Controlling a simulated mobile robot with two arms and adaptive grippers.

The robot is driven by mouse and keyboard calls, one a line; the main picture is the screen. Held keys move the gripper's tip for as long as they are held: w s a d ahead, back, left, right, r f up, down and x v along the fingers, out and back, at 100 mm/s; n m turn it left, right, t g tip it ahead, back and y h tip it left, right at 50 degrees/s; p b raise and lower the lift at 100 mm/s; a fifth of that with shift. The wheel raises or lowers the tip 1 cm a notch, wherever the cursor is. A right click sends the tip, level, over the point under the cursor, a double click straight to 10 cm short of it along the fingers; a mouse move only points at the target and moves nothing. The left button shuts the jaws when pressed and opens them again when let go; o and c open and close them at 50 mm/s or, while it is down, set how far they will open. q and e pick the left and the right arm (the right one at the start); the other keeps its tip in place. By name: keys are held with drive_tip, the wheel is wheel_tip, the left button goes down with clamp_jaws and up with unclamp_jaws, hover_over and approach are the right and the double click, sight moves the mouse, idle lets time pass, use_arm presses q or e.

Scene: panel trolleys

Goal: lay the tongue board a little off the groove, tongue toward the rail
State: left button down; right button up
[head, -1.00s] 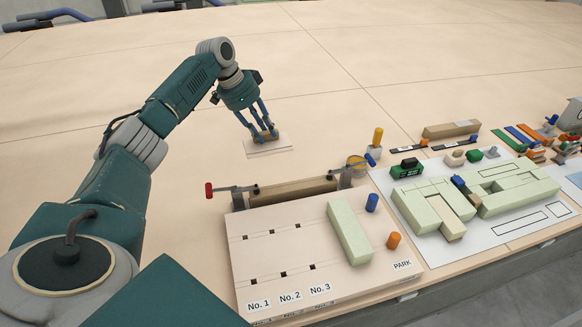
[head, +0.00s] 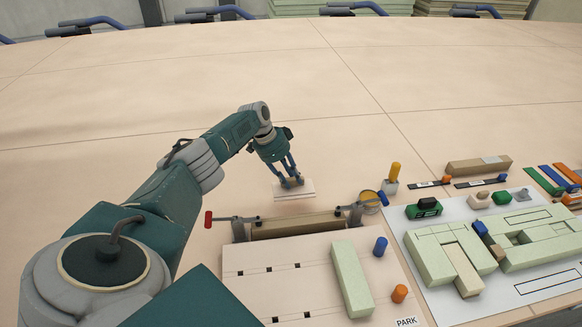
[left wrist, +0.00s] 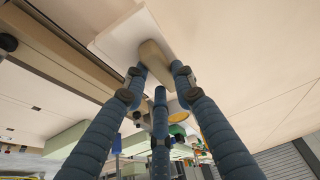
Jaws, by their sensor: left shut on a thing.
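My left gripper (head: 291,182) is shut on the small tan block on top of a thin pale board, which I take as the tongue board (head: 306,193). The board is level, behind the brown rail (head: 300,225) and apart from it. I cannot tell whether it touches the table. In the left wrist view, three blue fingers close around the block (left wrist: 155,58), with the board (left wrist: 118,35) beyond it. The tongue and groove are too small to make out. My right gripper is not in view.
Toggle clamps with a red handle (head: 208,219) and a blue handle (head: 384,198) flank the rail. In front lies a slotted pale panel (head: 290,278) with a green block (head: 351,278). A white sheet with green blocks (head: 434,256) is at right.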

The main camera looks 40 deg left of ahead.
sight(290, 190)
use_arm(q)
wheel_tip(290, 190, down, 2)
drive_tip(key=shift+f+b, duration=0.1)
drive_tip(key=shift+b, duration=0.2)
drive_tip(key=shift+f, duration=0.3)
wheel_tip(290, 190, down, 3)
drive_tip(key=shift+f+b, duration=0.1)
drive_tip(key=shift+b, duration=0.9)
drive_tip(key=c, duration=1.5)
unclamp_jaws()
drive_tip(key=shift+o, duration=0.5)
drive_tip(key=shift+s+a+r+p, duration=0.1)
drive_tip(key=shift+r+p, duration=0.3)
drive_tip(key=shift+r, duration=0.1)
drive_tip(key=p+v, duration=0.3)
drive_tip(key=v, duration=0.3)
drive_tip(key=shift+s+f, duration=0.1)
drive_tip(key=shift+v, duration=2.7)
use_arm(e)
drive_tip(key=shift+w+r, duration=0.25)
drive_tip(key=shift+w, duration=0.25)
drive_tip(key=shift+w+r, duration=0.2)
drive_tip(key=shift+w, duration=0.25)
